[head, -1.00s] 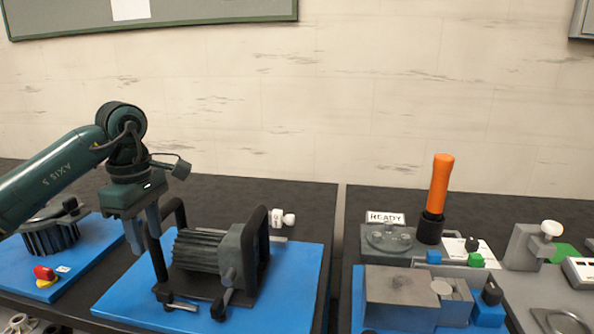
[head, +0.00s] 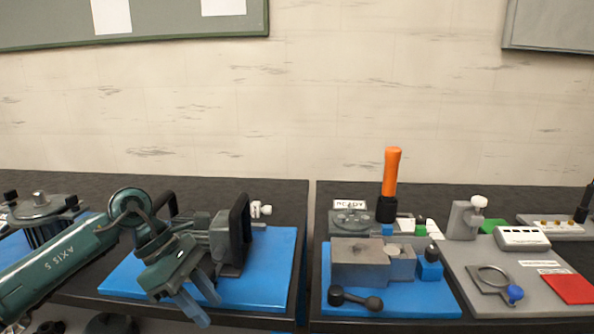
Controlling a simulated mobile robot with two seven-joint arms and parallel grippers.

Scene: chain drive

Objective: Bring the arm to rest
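My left arm comes in from the left, dark green and marked "AXIS 5". Its gripper (head: 211,311) points down and to the right, with two blue-grey fingers spread apart and nothing between them. It is at the front edge of the blue plate (head: 262,285), in front of the grey motor (head: 228,238) with black handles. The arm hides the motor's left part. My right gripper is not in view.
To the right, across a gap between tables, a blue plate (head: 415,298) carries a grey block (head: 358,262) and a black-knobbed lever (head: 356,299). An orange-handled tool (head: 392,172) stands behind. A grey board (head: 520,290) holds a red pad (head: 569,289).

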